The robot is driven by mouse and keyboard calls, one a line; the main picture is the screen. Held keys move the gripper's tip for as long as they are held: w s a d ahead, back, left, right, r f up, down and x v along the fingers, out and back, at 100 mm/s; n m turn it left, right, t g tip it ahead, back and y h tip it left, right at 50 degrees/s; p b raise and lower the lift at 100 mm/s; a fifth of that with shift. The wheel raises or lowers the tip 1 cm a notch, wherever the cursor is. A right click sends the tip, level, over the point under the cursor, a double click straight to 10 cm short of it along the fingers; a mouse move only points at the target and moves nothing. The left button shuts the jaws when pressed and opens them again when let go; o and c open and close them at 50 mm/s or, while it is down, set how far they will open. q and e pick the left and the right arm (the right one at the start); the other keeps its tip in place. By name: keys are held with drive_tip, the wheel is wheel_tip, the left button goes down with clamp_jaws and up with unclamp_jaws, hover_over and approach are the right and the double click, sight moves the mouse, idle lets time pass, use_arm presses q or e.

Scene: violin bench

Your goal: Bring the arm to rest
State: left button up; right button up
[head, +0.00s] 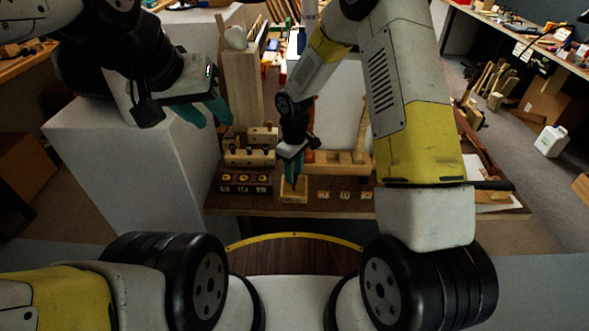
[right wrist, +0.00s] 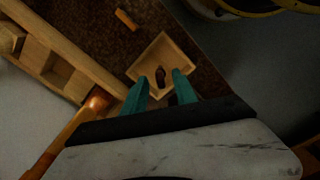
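My left gripper (head: 206,112) hangs over the white pedestal at the left of the head view. Its teal fingers are spread and nothing shows between them. My right gripper (head: 291,180) points down just above a small square wooden tray (head: 293,197) near the bench's front edge. In the right wrist view its fingers (right wrist: 160,80) are apart at the near rim of the tray (right wrist: 145,65).
The brown bench (head: 330,207) carries a dark block with round yellow-ringed holes (head: 243,183), stepped wooden racks (head: 249,157) and a tall wooden block (head: 243,85). The white pedestal (head: 130,170) stands left of the bench. A white jug (head: 551,141) is on the floor at right.

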wheel_tip(320, 180, up, 7)
drive_tip(key=shift+f, duration=0.1)
drive_tip(key=s+d+r+m+t, duration=0.1)
drive_tip(key=s+d+r+m, duration=0.3)
drive_tip(key=r, duration=0.6)
drive_tip(key=s+d+r+m+t, duration=0.1)
drive_tip(key=s+d+r+t, duration=0.15)
drive_tip(key=d+r, duration=0.45)
drive_tip(key=s+d+r+m+t+y, duration=0.1)
drive_tip(key=s+r+m, duration=0.1)
drive_tip(key=s+r, duration=0.3)
drive_tip(key=s+d+r+m+t+y, duration=0.1)
drive_tip(key=s+r, duration=0.4)
drive_tip(key=s, duration=0.5)
drive_tip(key=d+m, duration=0.1)
drive_tip(key=m, duration=0.1)
drive_tip(key=shift+s+d+m+t, duration=0.15)
drive_tip(key=shift+s+m+t, duration=0.15)
drive_tip(key=shift+s+t, duration=0.1)
